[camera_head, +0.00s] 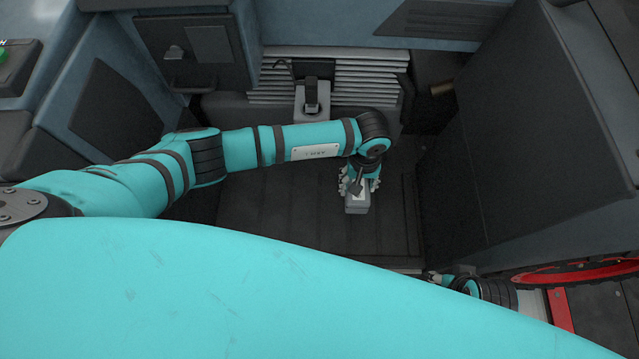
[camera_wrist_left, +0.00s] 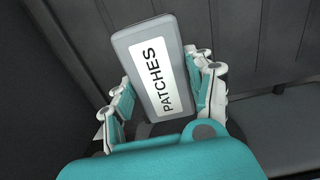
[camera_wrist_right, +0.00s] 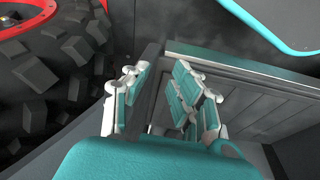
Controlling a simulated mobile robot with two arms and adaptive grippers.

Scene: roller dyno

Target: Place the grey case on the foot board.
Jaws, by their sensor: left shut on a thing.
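The grey case (camera_head: 357,207) hangs at the end of my left arm, over the dark ribbed foot board (camera_head: 270,222) in the footwell. My left gripper (camera_head: 359,184) is shut on it. In the left wrist view, the case (camera_wrist_left: 152,62) is between the finger pads of my left gripper (camera_wrist_left: 160,80), its white PATCHES label facing the camera. I cannot tell whether the case touches the board. My right gripper (camera_wrist_right: 158,92) is open and empty in its wrist view, in front of a grey ribbed surface. In the head view it shows only partly (camera_head: 436,277).
A tall dark panel (camera_head: 540,130) stands to the right of the footwell. A light slatted grille (camera_head: 365,80) and a pedal-like part (camera_head: 312,95) are at the back. A red-rimmed knobbly tyre (camera_wrist_right: 45,60) is left of my right gripper. The board left of the case is clear.

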